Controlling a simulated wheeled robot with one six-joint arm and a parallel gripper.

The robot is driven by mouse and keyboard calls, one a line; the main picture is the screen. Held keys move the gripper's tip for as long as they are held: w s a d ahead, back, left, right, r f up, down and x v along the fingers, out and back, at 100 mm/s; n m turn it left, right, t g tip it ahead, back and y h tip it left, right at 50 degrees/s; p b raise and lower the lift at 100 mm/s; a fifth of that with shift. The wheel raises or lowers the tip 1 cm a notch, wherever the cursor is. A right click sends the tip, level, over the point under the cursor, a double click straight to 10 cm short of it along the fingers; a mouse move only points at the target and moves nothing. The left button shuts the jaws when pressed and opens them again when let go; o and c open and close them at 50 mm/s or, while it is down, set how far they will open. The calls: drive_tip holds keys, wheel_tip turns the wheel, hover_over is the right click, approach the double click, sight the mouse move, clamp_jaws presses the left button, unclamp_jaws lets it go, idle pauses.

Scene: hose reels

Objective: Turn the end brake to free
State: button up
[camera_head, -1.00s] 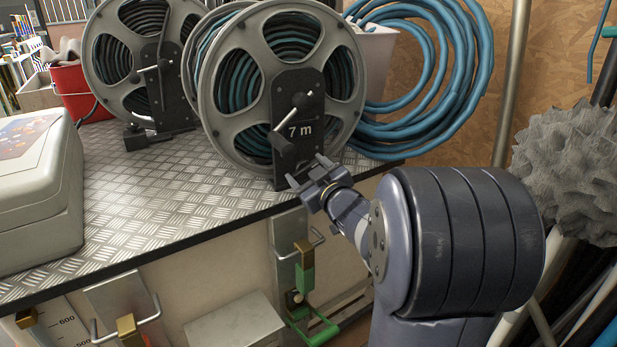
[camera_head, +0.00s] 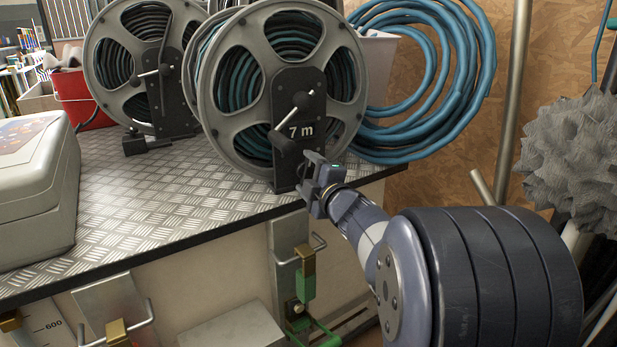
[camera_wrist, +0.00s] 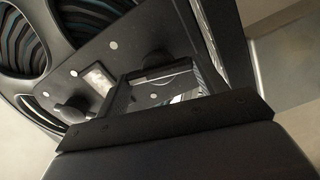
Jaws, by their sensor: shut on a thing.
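The nearer hose reel (camera_head: 222,120) is grey with a black front plate (camera_head: 298,88) marked "7 m". A crank with a dark handle (camera_head: 283,143) sits on the plate. My gripper (camera_head: 306,168) is at the lower right of this plate, touching or very near it. In the wrist view my gripper (camera_wrist: 165,80) has its jaws around a dark knob (camera_wrist: 158,60) low on the plate, seemingly the end brake. It is shut on this knob; the jaws hide much of it, and its setting cannot be read. In the head view my gripper hides the brake.
A second reel (camera_head: 112,62) stands behind to the left on the metal-plated bench (camera_head: 150,200). A grey case (camera_head: 30,200) is at the left. A blue hose coil (camera_head: 470,85) hangs at the right, near a metal pole (camera_head: 512,80). Handles and latches line the bench front.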

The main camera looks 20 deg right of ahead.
drive_tip(key=shift+n, duration=1.2)
drive_tip(key=shift+f, duration=0.1)
drive_tip(key=o, duration=1)
